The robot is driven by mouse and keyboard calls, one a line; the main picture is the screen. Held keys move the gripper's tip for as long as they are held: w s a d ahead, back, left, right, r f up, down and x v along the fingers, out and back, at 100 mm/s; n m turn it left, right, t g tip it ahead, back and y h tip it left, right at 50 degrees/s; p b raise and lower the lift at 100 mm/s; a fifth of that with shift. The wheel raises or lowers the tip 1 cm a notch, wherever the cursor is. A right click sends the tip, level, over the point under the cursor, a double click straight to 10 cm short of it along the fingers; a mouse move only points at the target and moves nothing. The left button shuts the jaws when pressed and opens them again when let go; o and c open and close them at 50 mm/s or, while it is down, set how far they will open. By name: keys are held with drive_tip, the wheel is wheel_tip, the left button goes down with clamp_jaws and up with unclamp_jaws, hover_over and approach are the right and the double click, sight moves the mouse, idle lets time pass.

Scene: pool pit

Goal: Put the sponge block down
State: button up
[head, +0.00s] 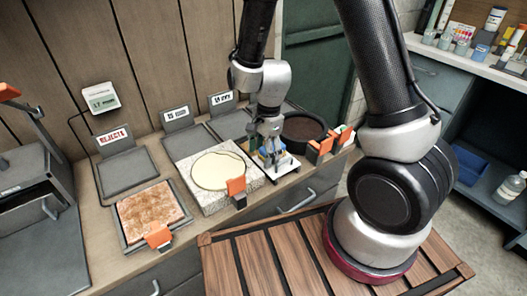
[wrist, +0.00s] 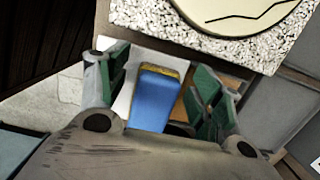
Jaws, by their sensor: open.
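The sponge block is blue with a yellow layer at one end (wrist: 152,98) and lies between the two green-padded fingers of my gripper (wrist: 160,85) in the wrist view. The fingers are open, with a gap showing on each side of the block. In the head view my gripper (head: 268,148) points down over the counter, and only bits of blue and yellow show among its fingers. A white flat surface (head: 285,167) lies below the block; it also shows in the wrist view (wrist: 122,98). Whether the block rests fully on it is hard to tell.
Left of my gripper is a speckled stone slab (head: 205,203) with a cream disc (head: 218,171). A tray with a rusty plate (head: 150,212) and an empty tray labelled REJECTS (head: 127,172) lie further left. A dark round pan (head: 303,128) and orange-tipped clamps (head: 320,147) stand close on the right.

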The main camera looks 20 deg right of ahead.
drive_tip(key=shift+r, duration=0.1)
drive_tip(key=s+d+r+n+t, duration=0.1)
drive_tip(key=d+r+n, duration=0.3)
drive_tip(key=r, duration=1.4)
drive_tip(key=s+d+r+n+t+h, duration=0.1)
drive_tip(key=s+d+r+n+t, duration=0.2)
drive_tip(key=s+d+r+n, duration=0.7)
drive_tip(key=s+d+r, duration=0.1)
drive_tip(key=s+d, duration=0.2)
drive_tip(key=s, duration=0.2)
drive_tip(key=shift+s+d+r+t, duration=0.15)
drive_tip(key=shift+d+r+t, duration=0.1)
drive_tip(key=shift+r+t, duration=0.1)
drive_tip(key=shift+o, duration=0.5)
